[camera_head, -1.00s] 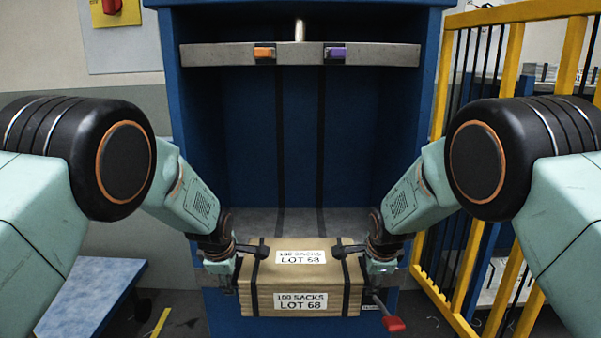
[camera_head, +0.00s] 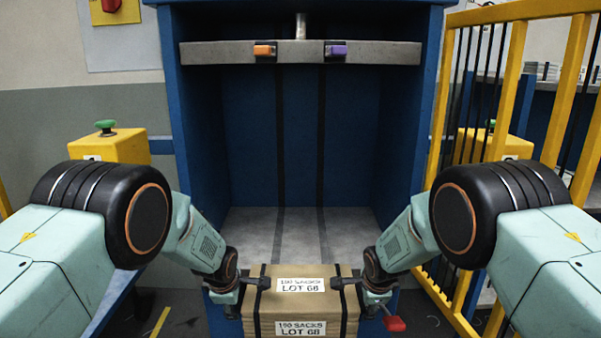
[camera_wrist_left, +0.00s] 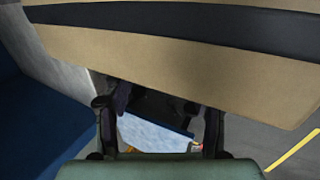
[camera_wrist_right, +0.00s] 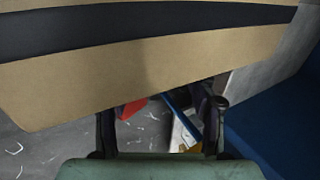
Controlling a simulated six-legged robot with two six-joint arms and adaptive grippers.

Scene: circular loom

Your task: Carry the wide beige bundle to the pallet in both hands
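The wide beige bundle (camera_head: 262,310), with black straps and white "LOT 68" labels, is level between my two grippers in front of the blue press. My left gripper (camera_head: 246,284) is at its left end and my right gripper (camera_head: 356,284) at its right end. One dark finger of each reaches over the top edge. In the wrist views the bundle crosses the top of the left (camera_wrist_left: 200,60) and right (camera_wrist_right: 150,70) pictures. The fingers stand apart there with floor showing between them. Their contact with the bundle is partly hidden. I cannot make out a pallet.
The blue press (camera_head: 187,160) stands behind the bundle, its grey chamber floor (camera_head: 350,228) bare. A red handle (camera_head: 395,324) is close to the bundle's right end. A yellow barred fence (camera_head: 508,75) stands at right. A yellow box with a green button (camera_head: 118,145) stands at left.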

